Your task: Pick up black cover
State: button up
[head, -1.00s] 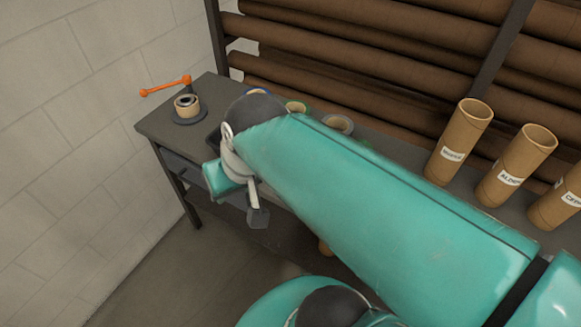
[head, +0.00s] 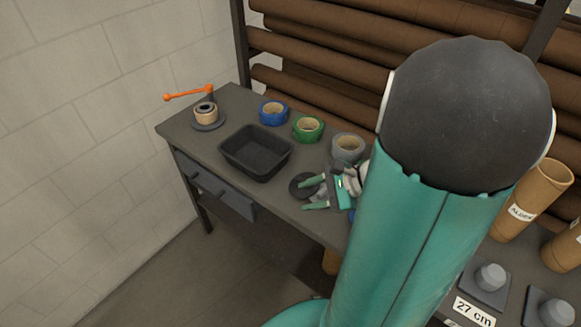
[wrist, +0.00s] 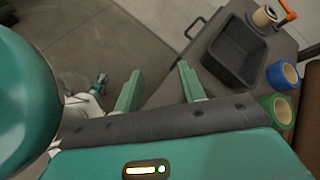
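A round black disc (head: 297,188), which looks like the black cover, lies on the workbench to the right of the black tray. My gripper (head: 307,195) is over the bench beside it in the head view, with its green fingers partly in front of the disc. I cannot tell how high the fingers are above it. The disc does not show in the wrist view.
A black open tray (head: 255,153) stands on the bench. Blue (head: 272,113), green (head: 308,130) and grey (head: 348,149) tape rolls stand behind. A tape holder with an orange handle (head: 187,94) is at the far left. Cardboard tubes (head: 530,200) stand at right.

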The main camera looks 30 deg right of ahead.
jog(key=s+d+f+m+t+h, duration=0.1)
jog(key=d+m, duration=0.2)
jog(key=d, duration=0.1)
jog(key=s+d+f+m+t+h, duration=0.1)
jog(key=d+f+m+t, duration=0.1)
jog(key=d+m, duration=0.1)
jog(key=s+d+f+m+t+h, duration=0.1)
jog(key=d+f+m+t, duration=0.1)
jog(key=d+m, duration=0.1)
jog(key=shift+s+d+f+h, duration=0.1)
jog(key=shift+s+d+h, duration=0.1)
jog(key=shift+d, duration=0.25)
jog(key=shift+s+d+f+h, duration=0.1)
jog(key=shift+s+d+h, duration=0.1)
jog(key=shift+d, duration=0.2)
jog(key=shift+w+f, duration=0.1)
jog(key=shift+w, duration=0.1)
send_near(316, 189)
jog(key=w+a, duration=0.1)
jog(key=w, duration=0.2)
jog(key=shift+w+a, duration=0.1)
jog(key=shift+a, duration=0.3)
jog(key=shift+d+x, duration=0.15)
jog(key=shift+x, duration=1.35)
jog(key=shift+d+x, duration=0.15)
jog(key=shift+x, duration=1.4)
jog(key=shift+w, duration=0.1)
grip_shut()
